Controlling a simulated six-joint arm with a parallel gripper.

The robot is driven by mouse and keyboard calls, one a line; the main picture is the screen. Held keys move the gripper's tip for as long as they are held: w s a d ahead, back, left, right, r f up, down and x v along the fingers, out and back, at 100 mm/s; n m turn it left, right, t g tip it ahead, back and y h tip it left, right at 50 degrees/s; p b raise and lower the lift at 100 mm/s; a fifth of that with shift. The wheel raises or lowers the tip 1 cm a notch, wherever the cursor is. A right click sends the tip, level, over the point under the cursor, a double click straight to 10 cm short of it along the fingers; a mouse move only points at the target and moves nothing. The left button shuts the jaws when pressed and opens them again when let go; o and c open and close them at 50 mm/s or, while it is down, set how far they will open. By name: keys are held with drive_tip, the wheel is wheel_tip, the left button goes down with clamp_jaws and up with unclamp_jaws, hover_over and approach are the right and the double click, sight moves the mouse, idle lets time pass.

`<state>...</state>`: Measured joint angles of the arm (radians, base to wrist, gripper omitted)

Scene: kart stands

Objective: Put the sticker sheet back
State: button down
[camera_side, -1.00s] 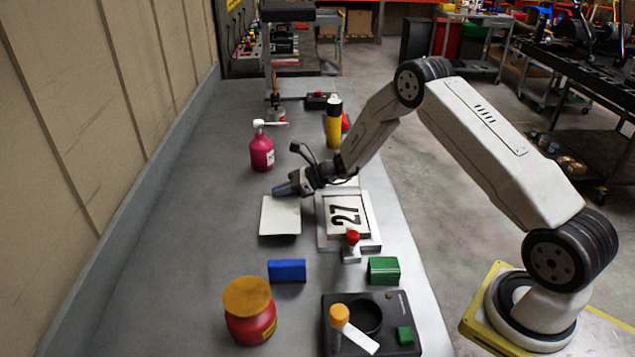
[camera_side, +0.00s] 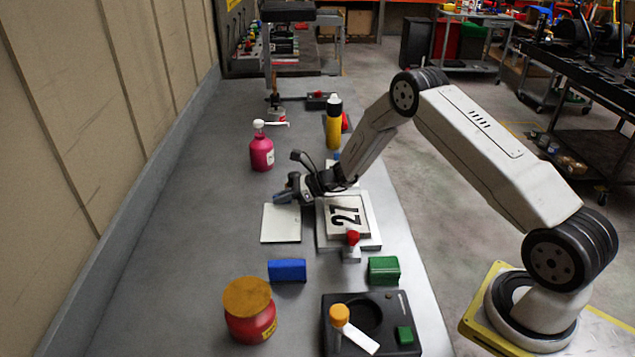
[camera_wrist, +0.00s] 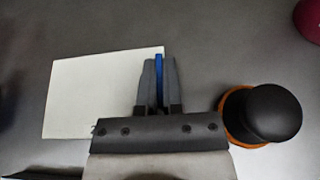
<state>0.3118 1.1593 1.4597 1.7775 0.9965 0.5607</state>
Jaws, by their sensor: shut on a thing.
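The sticker sheet, a plain white rectangle (camera_side: 281,224), is low over the grey bench in the side view, left of the number 27 board (camera_side: 347,213). I cannot tell if it touches the bench. My gripper (camera_side: 279,197) is at the sheet's far edge. In the wrist view the sheet (camera_wrist: 95,95) extends left from my gripper (camera_wrist: 159,62). The fingers are shut on a narrow blue strip (camera_wrist: 159,75) along the sheet's right edge. The fingers hide part of that edge.
A red-handled tool (camera_side: 352,240), a blue block (camera_side: 287,270), a green block (camera_side: 384,270) and a red jar (camera_side: 250,318) are nearer. The bench's left side is clear.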

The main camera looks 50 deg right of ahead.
drive_tip(key=c, duration=0.8)
unclamp_jaws()
drive_tip(key=shift+r, duration=0.15)
drive_tip(key=shift+r, duration=0.45)
drive_tip(key=v, duration=1.2)
drive_tip(key=shift+f, duration=0.1)
